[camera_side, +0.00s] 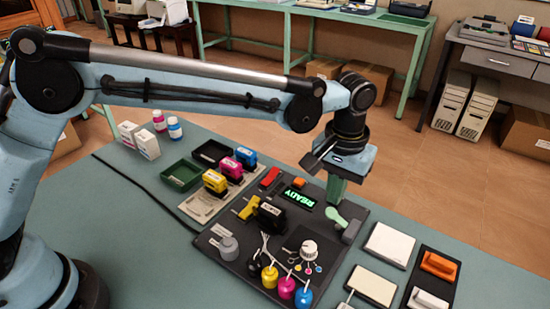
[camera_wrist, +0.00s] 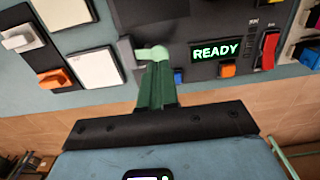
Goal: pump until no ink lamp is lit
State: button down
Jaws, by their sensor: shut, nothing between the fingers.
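The dark machine panel (camera_side: 225,232) bears a lit green READY display (camera_side: 298,198), which also shows in the wrist view (camera_wrist: 216,50). A pale green lever (camera_side: 335,217) joins a grey block (camera_side: 351,231) at the panel's right side; its rounded end (camera_wrist: 157,52) shows just beyond my fingertips in the wrist view. My gripper (camera_side: 336,196) is shut and empty, its green fingers pointing down close to the lever. Whether they touch it, I cannot tell. I cannot make out any ink lamp as lit.
An orange button (camera_wrist: 228,70) and a red switch (camera_wrist: 268,48) sit near the display. Several cartridges stand left of the panel beside a green tray (camera_side: 181,176). A white pad (camera_side: 389,245) and an orange block (camera_side: 438,265) lie to the right.

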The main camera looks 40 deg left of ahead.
jog(key=shift+r, duration=2.7)
jog(key=s+a+r+t+h, duration=0.1)
jog(key=s+a+r+t, duration=0.15)
jog(key=a, duration=0.45)
jog(key=s+a+r+t, duration=0.1)
jog(key=a+r, duration=0.2)
jog(key=a, duration=0.5)
jog(key=s+a+f+t+y, duration=0.1)
jog(key=s+a+f+t, duration=0.2)
jog(key=s+a, duration=0.7)
jog(key=shift+s+a+f+t, duration=0.35)
jog(key=shift+a+f, duration=0.6)
jog(key=shift+a, duration=0.3)
